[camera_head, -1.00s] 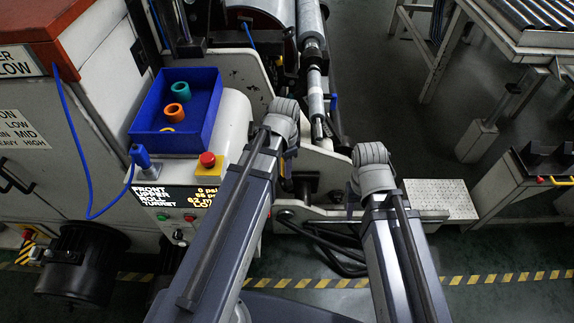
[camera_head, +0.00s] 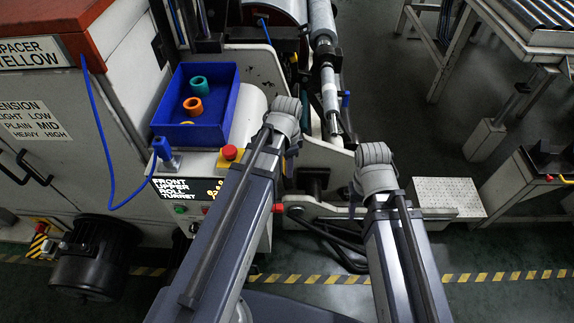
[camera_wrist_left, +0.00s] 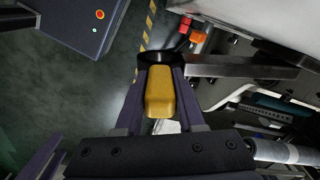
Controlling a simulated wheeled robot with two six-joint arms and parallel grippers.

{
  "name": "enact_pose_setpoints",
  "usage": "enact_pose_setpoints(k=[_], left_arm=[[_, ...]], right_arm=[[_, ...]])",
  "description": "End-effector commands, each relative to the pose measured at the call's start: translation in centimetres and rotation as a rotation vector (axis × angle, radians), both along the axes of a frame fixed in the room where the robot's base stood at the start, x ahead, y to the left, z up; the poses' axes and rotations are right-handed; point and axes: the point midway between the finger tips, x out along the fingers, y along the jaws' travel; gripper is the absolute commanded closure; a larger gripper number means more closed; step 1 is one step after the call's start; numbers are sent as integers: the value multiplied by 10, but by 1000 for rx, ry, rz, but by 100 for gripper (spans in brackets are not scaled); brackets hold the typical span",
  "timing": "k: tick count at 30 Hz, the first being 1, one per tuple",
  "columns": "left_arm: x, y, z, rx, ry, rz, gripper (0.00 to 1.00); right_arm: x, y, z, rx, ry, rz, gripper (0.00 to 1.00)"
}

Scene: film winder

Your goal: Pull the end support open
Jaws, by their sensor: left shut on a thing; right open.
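In the left wrist view my left gripper (camera_wrist_left: 159,100) is shut on a yellow handle (camera_wrist_left: 159,92). A dark round piece sits at the handle's far end, and a grey metal bar (camera_wrist_left: 240,66) runs right from there. The bar appears to be part of the end support. In the head view my left forearm hides this handle and the left fingers. A pale arm of the machine (camera_head: 327,212) shows low between my two arms, partly covered. My right wrist shows in the head view, but its fingers are hidden behind it.
A blue bin (camera_head: 184,132) with coloured rings stands on the machine, beside a red stop button (camera_head: 230,153). A roller shaft (camera_head: 331,92) is behind my grippers. A white step (camera_head: 449,197) is on the right, with a roller table (camera_head: 530,25) beyond. Dark floor lies between.

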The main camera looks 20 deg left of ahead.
Motion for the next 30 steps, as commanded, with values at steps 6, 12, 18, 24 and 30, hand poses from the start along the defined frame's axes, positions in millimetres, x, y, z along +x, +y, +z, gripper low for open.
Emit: enact_pose_setpoints(k=[6,12,18,24,30], left_arm=[[-1,1,0,3,3,4,43],[-1,1,0,2,1,2,35],[0,0,2,2,1,1,35],[0,0,14,2,1,1,35],[-1,1,39,2,1,2,35]], right_arm=[[0,0,0,0,0,0,50],[0,0,0,0,0,0,50],[0,0,2,0,0,0,50],[0,0,15,0,0,0,50],[0,0,39,0,0,0,50]])
